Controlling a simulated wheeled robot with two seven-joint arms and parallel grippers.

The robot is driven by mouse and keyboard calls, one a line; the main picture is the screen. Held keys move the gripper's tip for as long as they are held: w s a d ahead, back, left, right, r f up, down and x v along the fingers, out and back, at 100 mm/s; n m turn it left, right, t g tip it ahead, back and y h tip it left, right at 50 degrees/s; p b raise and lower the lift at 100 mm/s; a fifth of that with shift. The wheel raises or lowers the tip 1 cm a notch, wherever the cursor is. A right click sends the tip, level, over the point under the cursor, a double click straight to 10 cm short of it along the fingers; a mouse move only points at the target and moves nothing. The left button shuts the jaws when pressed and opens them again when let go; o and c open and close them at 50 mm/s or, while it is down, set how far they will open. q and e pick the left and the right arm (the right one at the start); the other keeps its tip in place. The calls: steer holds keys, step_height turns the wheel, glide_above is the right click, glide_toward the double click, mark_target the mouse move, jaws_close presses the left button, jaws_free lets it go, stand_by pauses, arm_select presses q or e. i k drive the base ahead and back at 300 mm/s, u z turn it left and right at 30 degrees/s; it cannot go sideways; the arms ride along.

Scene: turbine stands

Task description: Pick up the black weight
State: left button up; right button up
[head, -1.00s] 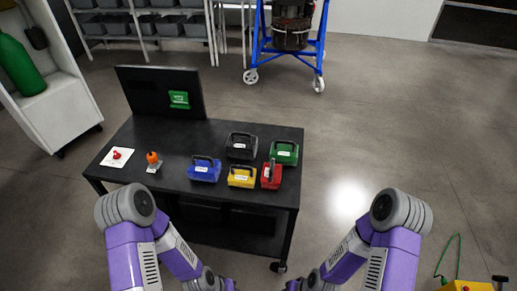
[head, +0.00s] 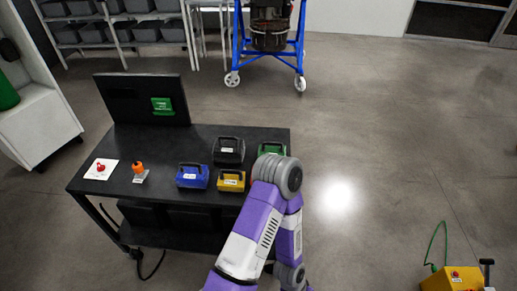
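The black weight (head: 229,151) is a dark block with a raised handle and a small white label. It stands upright on the black table (head: 160,190) in the head view, behind the yellow weight (head: 231,181) and right of the blue weight (head: 192,176). The green weight (head: 268,149) is to its right, partly covered by one of my purple arms. Neither of my grippers is in view, so I cannot see whether they are open or shut. Nothing touches the black weight that I can see.
A red button on a white plate (head: 101,169) and an orange knob (head: 138,169) are on the table's left. A dark panel (head: 140,100) stands at its back. A blue wheeled stand (head: 268,50) is behind. A yellow box (head: 454,279) is lower right.

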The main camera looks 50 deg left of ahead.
mark_target(226, 150)
steer(key=i, duration=3.15)
steer(key=u, duration=4.6)
